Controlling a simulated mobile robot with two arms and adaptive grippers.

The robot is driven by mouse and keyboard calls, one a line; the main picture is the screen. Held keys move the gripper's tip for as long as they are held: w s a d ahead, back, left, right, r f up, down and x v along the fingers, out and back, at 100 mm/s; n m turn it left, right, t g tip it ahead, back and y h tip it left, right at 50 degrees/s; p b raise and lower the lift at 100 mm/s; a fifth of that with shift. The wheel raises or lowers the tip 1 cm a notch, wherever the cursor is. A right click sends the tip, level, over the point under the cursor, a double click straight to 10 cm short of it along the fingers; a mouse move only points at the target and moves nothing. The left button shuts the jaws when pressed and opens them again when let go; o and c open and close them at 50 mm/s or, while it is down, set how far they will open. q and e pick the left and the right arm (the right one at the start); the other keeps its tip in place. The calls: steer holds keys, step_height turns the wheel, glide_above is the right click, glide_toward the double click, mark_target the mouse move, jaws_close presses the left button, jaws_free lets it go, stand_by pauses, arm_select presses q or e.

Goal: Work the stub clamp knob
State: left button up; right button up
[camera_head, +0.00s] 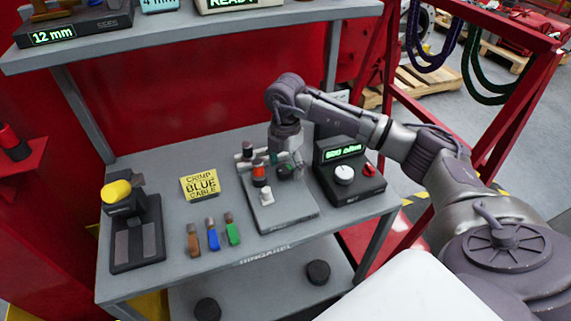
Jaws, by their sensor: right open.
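A grey fixture plate (287,212) lies on the bench, right of its middle. On it stand a red-topped dark part (259,174), a small white post (266,196) and a dark round knob (285,171). I cannot tell for sure which of these is the stub clamp knob. My right gripper (287,161) reaches down over the back of the fixture, close to the dark knob. It is open; its fingers are small and partly blend with the fixture, so contact cannot be told. My left gripper is not in view.
A black box (348,186) with a green display, white dial and red knob stands right of the fixture. A yellow sign (199,185), several cable pieces (213,234) and a black device with a yellow handle (117,191) are to the left. A shelf (200,33) overhangs behind.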

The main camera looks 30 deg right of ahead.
mark_target(286, 168)
step_height(286, 168, up, 12)
stand_by(0.5)
